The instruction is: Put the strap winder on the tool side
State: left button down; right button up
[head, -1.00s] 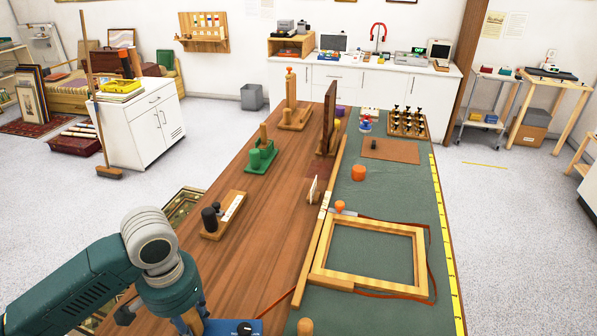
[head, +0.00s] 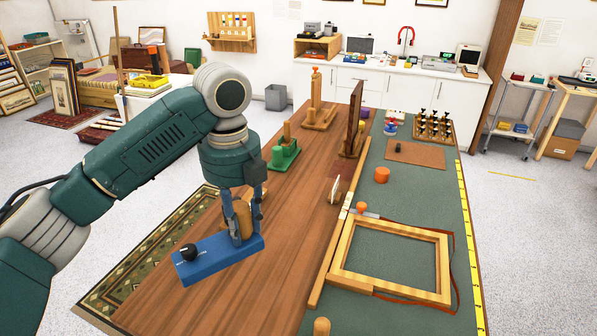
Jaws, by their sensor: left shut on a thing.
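A long blue block with a black knob and an upright wooden grip (head: 220,258) looks like the strap winder; its lettering is too small to read. My left gripper (head: 242,222) points down, shut on the wooden grip. The winder is over the near left of the bare wooden half of the bench (head: 285,255); I cannot tell whether it touches the wood. A wooden strip (head: 327,268) divides this half from the green-topped half (head: 400,195). My right gripper is not in view.
A wooden frame (head: 440,265) with a reddish strap and an orange knob (head: 361,207) lies on the green half. A green stand (head: 285,154) and a wooden post stand (head: 318,115) are farther back. The wood right of the winder is clear.

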pick_arm(q)
jog(key=shift+w+d+r+m, duration=0.1)
jog(key=shift+d+r+m, duration=0.05)
jog(key=shift+r+m, duration=0.45)
jog(key=shift+f, duration=0.2)
jog(key=shift+f+p, duration=1.25)
jog(key=shift+f, duration=8.65)
jog(key=c, duration=1.3)
grip_release()
jog(key=shift+o, duration=0.2)
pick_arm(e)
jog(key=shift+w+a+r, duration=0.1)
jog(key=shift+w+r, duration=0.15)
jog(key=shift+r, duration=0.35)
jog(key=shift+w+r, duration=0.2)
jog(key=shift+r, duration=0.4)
pick_arm(q)
jog(key=shift+r, duration=0.1)
notch_tip(320, 180, up, 12)
jog(key=b, duration=0.2)
jog(key=shift+b, duration=0.35)
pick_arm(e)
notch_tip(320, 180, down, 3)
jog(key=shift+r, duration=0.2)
